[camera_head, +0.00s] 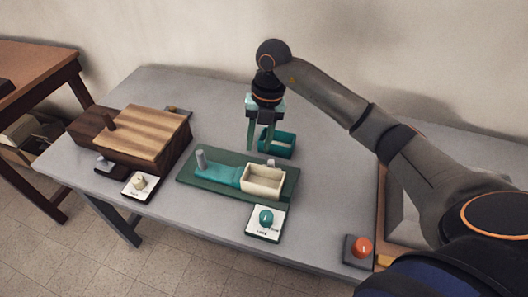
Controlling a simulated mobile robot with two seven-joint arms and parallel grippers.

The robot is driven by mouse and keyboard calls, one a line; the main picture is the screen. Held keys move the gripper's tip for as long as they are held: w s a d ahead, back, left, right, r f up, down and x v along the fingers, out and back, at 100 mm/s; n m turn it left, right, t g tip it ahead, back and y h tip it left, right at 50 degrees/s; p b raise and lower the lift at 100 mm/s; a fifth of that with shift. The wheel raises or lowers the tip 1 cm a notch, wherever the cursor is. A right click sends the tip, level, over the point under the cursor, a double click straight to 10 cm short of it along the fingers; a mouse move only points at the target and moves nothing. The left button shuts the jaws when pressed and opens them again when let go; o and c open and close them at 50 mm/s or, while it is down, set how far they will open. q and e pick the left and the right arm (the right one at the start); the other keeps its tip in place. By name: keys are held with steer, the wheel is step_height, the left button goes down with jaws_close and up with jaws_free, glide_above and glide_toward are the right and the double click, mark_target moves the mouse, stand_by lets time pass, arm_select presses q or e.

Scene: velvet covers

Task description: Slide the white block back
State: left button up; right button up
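The white block (263,182) is cream-coloured and looks like a shallow open box. It sits at the right end of a dark green board (205,190), beside a teal section (222,175). A small grey post (271,163) shows at its back edge. My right gripper (260,148) points down behind the board, with its two fingers apart and nothing seen between them. It looks apart from the white block. My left gripper is not in view.
A teal open box (277,143) stands just behind the board, close to my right gripper's fingers. A striped wooden box (145,138) is at the left. A teal button (266,217) on a white plate lies in front, and an orange button (362,246) at the right.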

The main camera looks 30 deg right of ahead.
steer(key=r+m+h, duration=0.1)
steer(key=r+h, duration=0.1)
glide_above(271, 161)
step_height(271, 161, down, 12)
steer(key=shift+f, duration=0.2)
jaws_close()
stand_by(1.4)
